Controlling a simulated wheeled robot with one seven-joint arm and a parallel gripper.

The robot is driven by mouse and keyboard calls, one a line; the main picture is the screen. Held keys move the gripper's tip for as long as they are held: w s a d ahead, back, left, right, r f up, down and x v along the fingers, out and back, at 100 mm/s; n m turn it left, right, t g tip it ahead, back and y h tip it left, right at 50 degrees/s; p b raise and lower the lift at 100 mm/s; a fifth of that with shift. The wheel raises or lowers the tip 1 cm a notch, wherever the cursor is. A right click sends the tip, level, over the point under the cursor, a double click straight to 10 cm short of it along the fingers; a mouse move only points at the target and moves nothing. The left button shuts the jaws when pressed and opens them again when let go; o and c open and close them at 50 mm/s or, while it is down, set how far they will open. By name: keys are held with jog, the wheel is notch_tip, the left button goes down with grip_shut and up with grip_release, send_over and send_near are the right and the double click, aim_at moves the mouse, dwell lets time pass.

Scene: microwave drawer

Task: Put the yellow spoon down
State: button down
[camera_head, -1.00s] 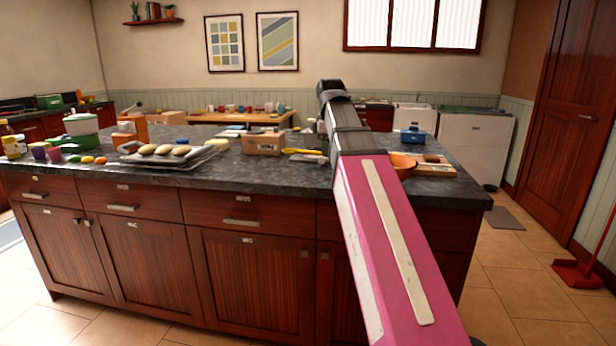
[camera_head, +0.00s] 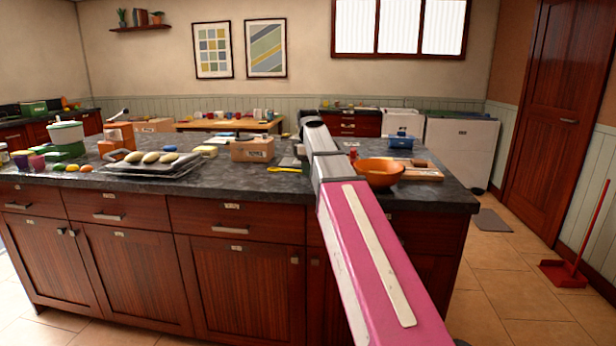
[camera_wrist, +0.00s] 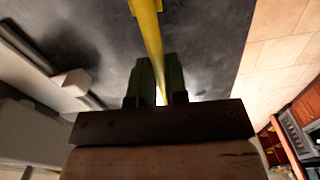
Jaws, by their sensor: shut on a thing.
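The yellow spoon (camera_wrist: 150,35) runs between the two dark fingers of my gripper (camera_wrist: 156,85) in the wrist view. My gripper is shut on it. Its far end passes out of the top of that view. In the head view the yellow spoon (camera_head: 285,169) shows as a short yellow strip at the dark countertop, just left of my pink arm. My gripper is mostly hidden behind my arm there. The dark countertop (camera_wrist: 205,45) fills much of the wrist view beyond the spoon. I cannot tell whether the spoon touches it.
A cardboard box (camera_head: 253,150) stands left of the spoon. An orange bowl (camera_head: 378,173) and a wooden board (camera_head: 420,174) are to the right of my arm. A tray with several oval items (camera_head: 152,166) lies further left. Bare counter lies in front of the box.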

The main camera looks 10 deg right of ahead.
jog(key=shift+f, duration=1.3)
jog(key=c, duration=1.1)
grip_release()
jog(key=shift+f, duration=0.1)
jog(key=shift+c, duration=0.2)
jog(key=r, duration=1)
jog(key=shift+s+a+r, duration=0.15)
jog(key=shift+s+r, duration=0.05)
jog(key=shift+r, duration=0.05)
jog(key=shift+s, duration=0.1)
